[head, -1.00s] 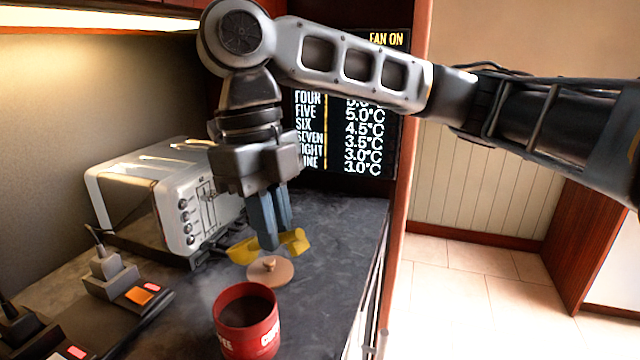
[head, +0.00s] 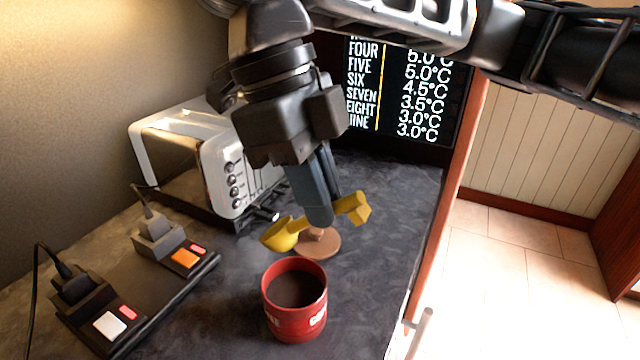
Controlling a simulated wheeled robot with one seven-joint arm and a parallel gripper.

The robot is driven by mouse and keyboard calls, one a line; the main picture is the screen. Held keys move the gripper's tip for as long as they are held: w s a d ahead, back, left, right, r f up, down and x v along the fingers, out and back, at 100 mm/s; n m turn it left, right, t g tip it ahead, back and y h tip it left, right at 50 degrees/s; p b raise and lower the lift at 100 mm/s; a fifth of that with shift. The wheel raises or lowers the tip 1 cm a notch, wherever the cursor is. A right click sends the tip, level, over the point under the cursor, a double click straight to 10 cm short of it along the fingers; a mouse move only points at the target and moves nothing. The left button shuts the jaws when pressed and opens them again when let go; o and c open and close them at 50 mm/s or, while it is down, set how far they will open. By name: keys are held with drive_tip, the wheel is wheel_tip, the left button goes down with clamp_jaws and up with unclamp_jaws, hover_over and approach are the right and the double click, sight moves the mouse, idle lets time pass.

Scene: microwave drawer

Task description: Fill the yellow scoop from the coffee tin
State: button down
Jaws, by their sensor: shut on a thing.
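The yellow scoop (head: 282,236) is in my gripper (head: 322,218), which is shut on its handle. The scoop's bowl points left and its handle end sticks out to the right of the fingers. The scoop is above the counter, behind the red coffee tin. The tin (head: 296,318) stands upright and open on the counter, with dark brown content (head: 296,288) inside. A round tan lid with a knob (head: 322,246) lies on the counter just behind the tin, partly hidden by my fingers. I cannot tell whether the scoop's bowl holds anything.
A silver toaster (head: 215,160) stands at the back left. A power strip (head: 150,290) with plugs and cables lies at the left. A dark screen with temperature text (head: 405,90) stands at the back. The dark counter (head: 385,240) is clear right of the tin, up to its right edge.

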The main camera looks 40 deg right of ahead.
sight(322, 295)
wheel_tip(322, 295, down, 11)
drive_tip(key=b, duration=0.6)
drive_tip(key=shift+f, duration=0.2)
idle(0.9)
drive_tip(key=shift+s+f+b, duration=0.15)
drive_tip(key=shift+f+b, duration=0.05)
drive_tip(key=shift+b, duration=0.2)
idle(1.0)
drive_tip(key=shift+s+d+f+t+y+b, duration=0.1)
drive_tip(key=shift+s+d+t+y+b, duration=0.2)
drive_tip(key=shift+t+b, duration=0.4)
drive_tip(key=shift+s+t, duration=0.25)
drive_tip(key=shift+t, duration=0.15)
drive_tip(key=shift+s+f+b, duration=0.1)
drive_tip(key=shift+f+b, duration=0.1)
drive_tip(key=shift+b, duration=0.2)
drive_tip(key=shift+r+y, duration=0.25)
drive_tip(key=shift+y, duration=0.05)
idle(0.8)
drive_tip(key=shift+s+r+t+p, duration=0.1)
drive_tip(key=shift+r+t+p, duration=0.4)
drive_tip(key=shift+r, duration=0.35)
drive_tip(key=shift+s+r, duration=0.1)
drive_tip(key=shift+r, duration=0.05)
